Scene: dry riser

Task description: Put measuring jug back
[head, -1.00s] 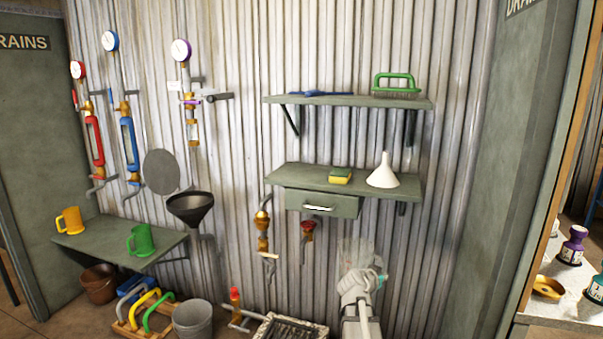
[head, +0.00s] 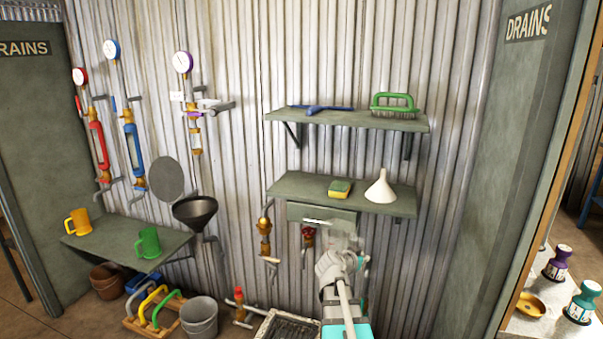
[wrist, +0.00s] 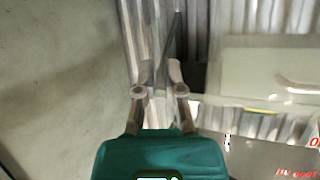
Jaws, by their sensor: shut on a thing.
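The measuring jug (head: 340,236) looks clear and nearly see-through, so its outline is faint. In the head view it stands above my gripper (head: 345,262), in front of the wall and overlapping the right part of the drawer. My gripper is shut on it. In the wrist view the fingers of my gripper (wrist: 160,72) are close around a thin, blurred part of it. Red marks, perhaps its scale, show at the right edge of that view. The jug's exact tilt is hard to tell.
The lower shelf (head: 302,185) holds a sponge (head: 339,188) and white funnel (head: 380,188), with bare room at left. The upper shelf (head: 350,118) holds a blue tool (head: 320,109) and green brush (head: 395,104). The drawer (head: 306,213) hangs below. A left bench (head: 115,235) holds yellow and green mugs.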

